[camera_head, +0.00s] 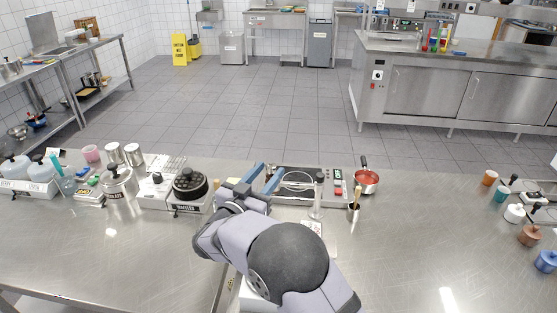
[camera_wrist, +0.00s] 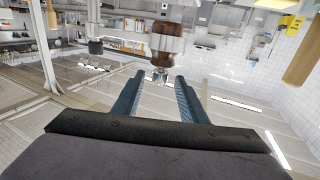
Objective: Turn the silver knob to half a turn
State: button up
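My gripper (camera_head: 263,178) is over the far side of the steel counter, beside the black round waffle maker (camera_head: 188,183). In the wrist view my gripper (camera_wrist: 160,75) has its two blue fingers apart, with a clear gap between them. A silver and brown rounded piece (camera_wrist: 166,42) shows just beyond the fingertips, with a small silver end near the gap. I cannot tell whether this is the silver knob, or whether the fingers touch it. In the head view I cannot make out the silver knob for certain; my arm covers part of the counter.
Right of my gripper stand a panel with red and green buttons (camera_head: 337,184) and a red-filled pan (camera_head: 366,180). A lidded silver pot (camera_head: 117,181) stands left. Small coloured pots (camera_head: 529,235) are at the right edge. The counter's front right (camera_head: 430,250) is clear.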

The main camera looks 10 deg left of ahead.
aim_at(274, 165)
jog(key=shift+p+x, duration=1.1)
jog(key=shift+x, duration=2.4)
grip_shut()
